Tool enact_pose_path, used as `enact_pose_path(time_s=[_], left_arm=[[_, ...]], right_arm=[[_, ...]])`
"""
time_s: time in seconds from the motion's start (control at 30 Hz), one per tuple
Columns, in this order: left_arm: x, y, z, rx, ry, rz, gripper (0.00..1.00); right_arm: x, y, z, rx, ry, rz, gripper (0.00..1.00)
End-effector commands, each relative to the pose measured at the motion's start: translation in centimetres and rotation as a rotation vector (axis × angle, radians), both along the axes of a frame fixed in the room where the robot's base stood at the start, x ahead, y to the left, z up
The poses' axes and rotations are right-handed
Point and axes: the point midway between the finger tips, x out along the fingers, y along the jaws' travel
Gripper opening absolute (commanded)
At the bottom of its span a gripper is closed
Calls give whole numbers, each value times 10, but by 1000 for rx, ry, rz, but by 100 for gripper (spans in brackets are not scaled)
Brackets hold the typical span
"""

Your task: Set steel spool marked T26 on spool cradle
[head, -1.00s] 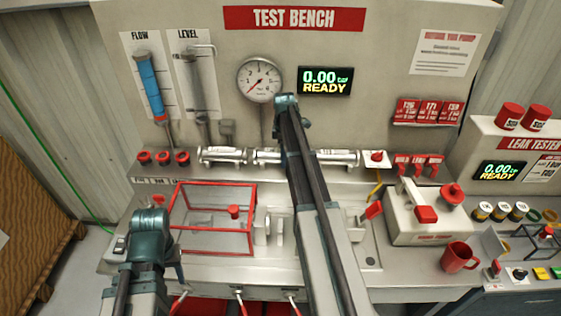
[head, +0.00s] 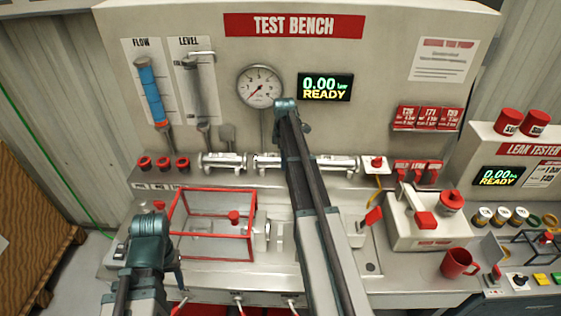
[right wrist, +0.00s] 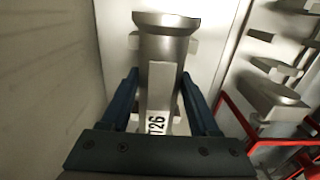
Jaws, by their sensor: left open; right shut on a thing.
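The steel spool marked T26 (right wrist: 158,70) is a grey cylinder with a wide flange and a white label in the right wrist view. My right gripper (right wrist: 163,100) is shut on it, one blue finger on each side. Pale blocks show behind the spool; whether it touches them, I cannot tell. In the head view my right arm hides that gripper and part of the row of steel spools (head: 340,162) on the back ledge. Grey uprights (head: 268,232) stand beside the red cage; I cannot tell if they are the spool cradle. My left gripper (head: 152,262) is low at left, open, its fingertips mostly hidden.
A red-framed cage (head: 212,262) stands on the bench, left of the uprights. Another steel spool (head: 222,160) lies farther left on the ledge. A hand pump (head: 430,222) and a red mug (head: 458,263) are at right. A gauge (head: 260,87) is on the back panel.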

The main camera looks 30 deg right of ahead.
Motion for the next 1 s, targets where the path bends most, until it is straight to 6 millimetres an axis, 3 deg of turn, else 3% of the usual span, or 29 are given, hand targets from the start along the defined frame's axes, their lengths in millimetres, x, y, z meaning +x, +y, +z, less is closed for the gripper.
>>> enact_pose_path(time_s=[0.53, 1.0], left_arm=[[0, 0, 11, 0, 0, 0, 50], [0, 0, 42, -1, 0, 3, 50]], right_arm=[[0, 0, 11, 0, 0, 0, 22], [0, 0, 42, 0, 0, 0, 22]])
